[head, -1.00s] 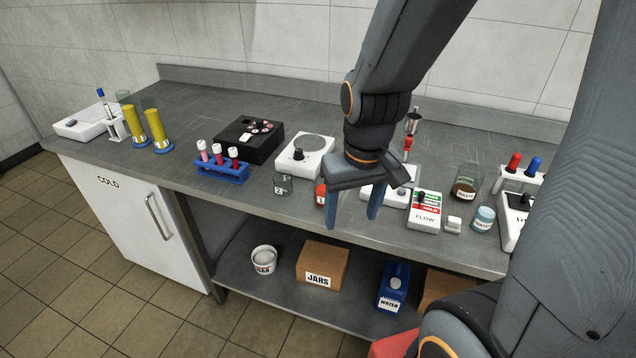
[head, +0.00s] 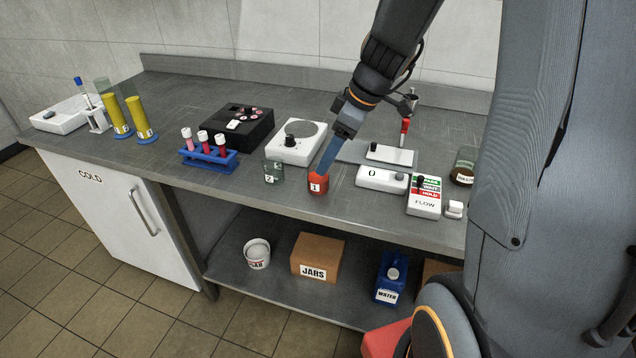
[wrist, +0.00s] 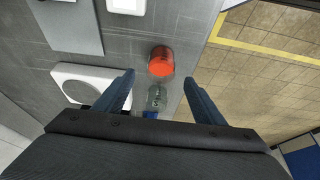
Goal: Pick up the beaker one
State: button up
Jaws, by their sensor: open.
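Beaker one is a small beaker with orange-red contents and a white label "1" (head: 318,186), upright near the front edge of the bench. It also shows in the wrist view (wrist: 161,64), just beyond the fingertips and roughly centred between them. My gripper (head: 324,168) has blue fingers pointing down and overlapping the beaker's top edge in the head view; the gap in depth is hard to tell. In the wrist view my gripper (wrist: 158,78) is open, with nothing held. One finger hides part of the beaker's rim in the head view.
A clear beaker labelled "2" (head: 273,172) stands just left of beaker one. A white stirrer with a round plate (head: 297,142) is behind. A white unit marked "0" (head: 381,178) and the FLOW box (head: 424,196) are to the right. The bench edge is close in front.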

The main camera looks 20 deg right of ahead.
aim_at(318, 180)
jog(key=shift+p+x, duration=0.95)
jog(key=shift+x, duration=2.55)
jog(key=shift+a, duration=0.1)
jog(key=c, duration=1.2)
